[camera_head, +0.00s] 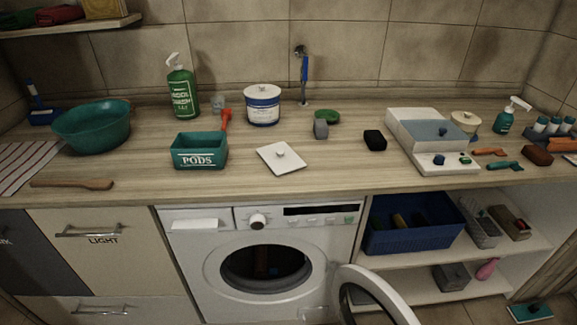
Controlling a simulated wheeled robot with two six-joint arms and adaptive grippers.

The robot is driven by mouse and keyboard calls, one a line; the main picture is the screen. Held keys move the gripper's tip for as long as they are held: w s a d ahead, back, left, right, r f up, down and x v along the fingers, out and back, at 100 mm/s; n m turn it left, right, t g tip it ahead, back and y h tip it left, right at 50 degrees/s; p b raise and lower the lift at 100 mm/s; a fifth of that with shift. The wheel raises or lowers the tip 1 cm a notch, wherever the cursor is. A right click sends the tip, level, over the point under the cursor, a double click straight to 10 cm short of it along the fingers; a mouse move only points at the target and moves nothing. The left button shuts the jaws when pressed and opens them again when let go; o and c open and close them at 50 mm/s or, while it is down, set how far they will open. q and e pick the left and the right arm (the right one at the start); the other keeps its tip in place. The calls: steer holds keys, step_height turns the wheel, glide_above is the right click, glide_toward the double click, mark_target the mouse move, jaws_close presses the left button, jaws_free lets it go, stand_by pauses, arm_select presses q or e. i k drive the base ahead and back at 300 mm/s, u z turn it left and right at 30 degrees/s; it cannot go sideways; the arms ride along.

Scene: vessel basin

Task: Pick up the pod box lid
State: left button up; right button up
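The pod box lid (281,159) is a flat white square with a small knob on top. It lies flat on the wooden counter in the camera_head view, near the middle of the front part. The pod box (200,151) stands to its left, apart from it. It is a teal box marked PODS, with its top open. Neither of my grippers shows in this view.
A white tub with a blue band (262,105) stands behind the lid. A wooden spoon (72,184) lies front left. Below, the washing machine door (372,298) hangs open.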

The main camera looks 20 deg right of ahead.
mark_target(280, 157)
steer(key=z, duration=0.5)
steer(key=k, duration=1.15)
steer(key=u, duration=0.35)
steer(key=i, duration=0.7)
steer(key=u, duration=0.9)
steer(key=i, duration=1.25)
steer(key=z, duration=1.1)
steer(key=i, duration=0.7)
steer(key=z, duration=0.8)
